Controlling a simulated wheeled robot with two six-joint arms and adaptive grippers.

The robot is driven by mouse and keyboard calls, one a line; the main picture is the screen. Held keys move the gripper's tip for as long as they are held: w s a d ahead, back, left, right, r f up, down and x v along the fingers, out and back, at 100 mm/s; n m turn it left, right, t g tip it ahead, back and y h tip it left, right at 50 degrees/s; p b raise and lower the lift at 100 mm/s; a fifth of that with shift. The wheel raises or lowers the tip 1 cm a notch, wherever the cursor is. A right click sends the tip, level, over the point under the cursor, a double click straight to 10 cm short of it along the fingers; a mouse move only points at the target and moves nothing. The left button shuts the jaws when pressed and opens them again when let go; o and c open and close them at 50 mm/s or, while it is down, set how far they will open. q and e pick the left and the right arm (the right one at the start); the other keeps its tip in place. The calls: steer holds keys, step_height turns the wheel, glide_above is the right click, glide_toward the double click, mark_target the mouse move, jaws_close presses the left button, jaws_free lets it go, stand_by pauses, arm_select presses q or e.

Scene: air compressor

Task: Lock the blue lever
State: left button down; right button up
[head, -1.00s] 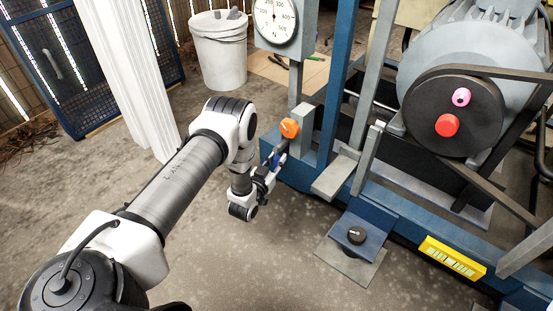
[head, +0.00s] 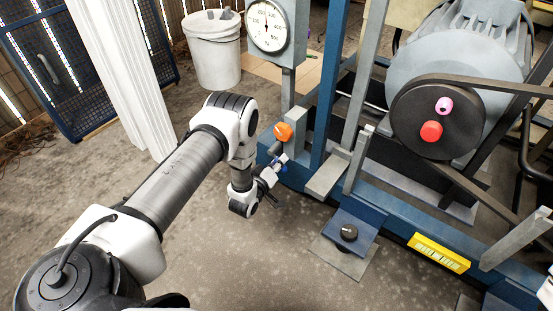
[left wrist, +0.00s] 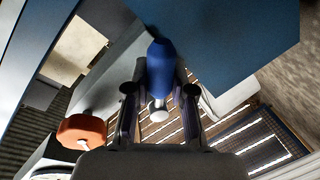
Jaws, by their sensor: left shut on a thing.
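The blue lever (left wrist: 160,65) shows large in the left wrist view, lying between the two fingers of my left gripper (left wrist: 160,92). The gripper is shut on it, and a pale rounded tip shows at the lever's near end. In the head view my left gripper (head: 275,172) is at the machine's left corner, below an orange knob (head: 283,131). Only a small blue bit of the lever (head: 284,168) shows there. The orange knob is also at the lower left of the left wrist view (left wrist: 82,132). My right gripper is not in view.
The blue machine frame (head: 390,215) runs right from the gripper. A dial gauge (head: 267,25) stands above it, and a black knob on a plate (head: 348,233) is to the right. A white bucket (head: 213,55) stands behind. The floor in front is clear.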

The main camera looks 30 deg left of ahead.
arm_select(q)
steer(key=shift+d+r+n+h+p, duration=0.15)
steer(key=shift+r+n+p, duration=0.1)
steer(key=shift+n, duration=0.35)
steer(key=shift+d+r+n+h+p, duration=0.1)
steer(key=shift+r+n+h+p, duration=0.1)
steer(key=shift+n, duration=0.4)
steer(key=c, duration=1)
jaws_free()
steer(key=s, duration=0.4)
steer(key=s+r, duration=0.1)
steer(key=s, duration=0.3)
steer(key=s+r, duration=0.1)
steer(key=s, duration=0.2)
steer(key=shift+s+d, duration=0.15)
steer(key=shift+s, duration=0.25)
